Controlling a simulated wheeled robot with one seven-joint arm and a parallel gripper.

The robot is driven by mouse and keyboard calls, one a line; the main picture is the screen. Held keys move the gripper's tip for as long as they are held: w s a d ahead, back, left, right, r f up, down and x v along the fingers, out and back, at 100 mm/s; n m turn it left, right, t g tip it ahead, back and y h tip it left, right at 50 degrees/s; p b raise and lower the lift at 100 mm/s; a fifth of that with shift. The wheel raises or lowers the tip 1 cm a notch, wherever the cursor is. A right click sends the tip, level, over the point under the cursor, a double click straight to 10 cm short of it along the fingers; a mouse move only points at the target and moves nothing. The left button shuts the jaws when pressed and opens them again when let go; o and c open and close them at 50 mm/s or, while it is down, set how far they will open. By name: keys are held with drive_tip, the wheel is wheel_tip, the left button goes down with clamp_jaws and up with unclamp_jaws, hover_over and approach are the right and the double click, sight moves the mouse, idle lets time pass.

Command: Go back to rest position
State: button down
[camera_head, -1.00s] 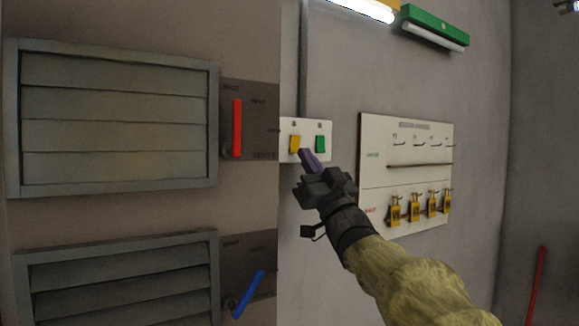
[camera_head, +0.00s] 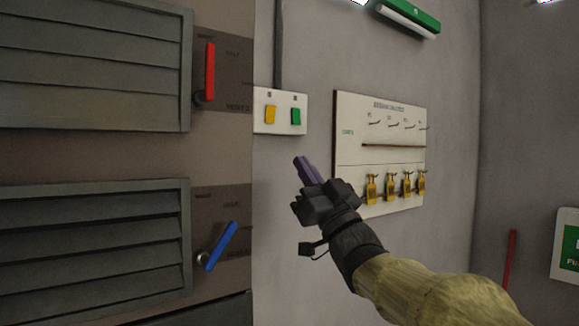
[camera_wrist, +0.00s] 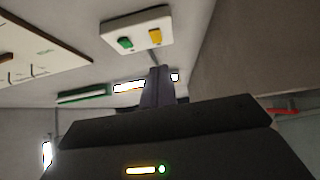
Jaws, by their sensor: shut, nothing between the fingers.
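My gripper (camera_head: 303,168) is in the middle of the head view, with its purple-grey fingers together and nothing between them. It points up and left, below the white switch plate (camera_head: 280,111) and apart from it. The plate carries a yellow switch (camera_head: 270,114) and a green switch (camera_head: 296,116). In the wrist view my gripper's fingers (camera_wrist: 158,73) stand upright at the centre, with the switch plate (camera_wrist: 137,33) above them.
A white board (camera_head: 350,143) with hooks and several yellow padlocks hangs right of the plate. Louvred vents with a red lever (camera_head: 210,72) and a blue lever (camera_head: 220,246) are at left. A red pole (camera_head: 510,270) and a green sign (camera_head: 567,245) are at right.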

drive_tip(key=w+d+f+m+g+h, duration=0.1)
drive_tip(key=w+d+f+m+h, duration=0.15)
drive_tip(key=f+h, duration=0.35)
drive_tip(key=w+d+f+m+h, duration=0.2)
drive_tip(key=w+f+m+h, duration=0.15)
drive_tip(key=f, duration=0.55)
drive_tip(key=s+d+f+m+g+h, duration=0.1)
drive_tip(key=s+d+f+g+h, duration=0.15)
drive_tip(key=f, duration=0.65)
drive_tip(key=s+d+f+g+h, duration=0.1)
drive_tip(key=d+f+g+h, duration=0.25)
drive_tip(key=f, duration=0.65)
drive_tip(key=s+d+f+g, duration=0.2)
drive_tip(key=s+f+g, duration=0.3)
drive_tip(key=s+f, duration=0.5)
drive_tip(key=s+d+f+g, duration=0.3)
drive_tip(key=s+f+g, duration=0.3)
drive_tip(key=s+f, duration=0.4)
drive_tip(key=shift+s+f+m+h, duration=0.3)
drive_tip(key=shift+s+h, duration=0.15)
drive_tip(key=shift+s, duration=0.1)
drive_tip(key=shift+d, duration=0.3)
